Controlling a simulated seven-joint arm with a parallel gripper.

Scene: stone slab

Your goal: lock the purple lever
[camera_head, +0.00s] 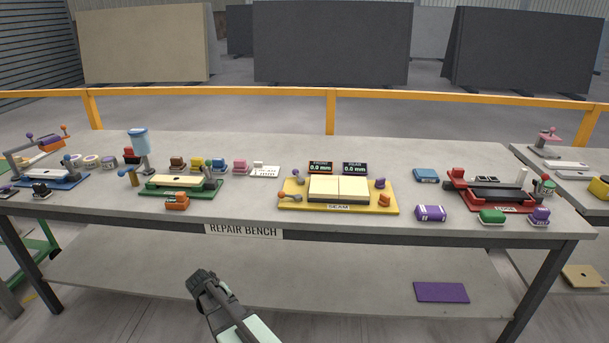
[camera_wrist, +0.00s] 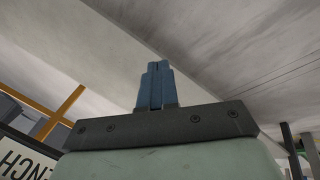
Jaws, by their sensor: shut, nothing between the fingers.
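A yellow fixture (camera_head: 338,208) labelled SEAM sits at the middle of the bench, holding two cream plates (camera_head: 338,188) side by side. At its left end is a small lever with a purple ball (camera_head: 295,172), and below it one with an orange ball (camera_head: 282,195). A purple knob-like part (camera_head: 380,183) stands at its right. Whether any lever is locked is too small to tell. My gripper (camera_head: 202,278) is low in front of the bench, apart from the fixture. In the wrist view its blue fingers (camera_wrist: 155,84) are together and empty.
A green fixture (camera_head: 180,191) stands left on the bench and a red fixture (camera_head: 497,207) right. Loose blocks lie between, including an orange one (camera_head: 177,201) and a purple one (camera_head: 430,213). The bench front edge (camera_head: 330,228) lies between my gripper and the fixtures.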

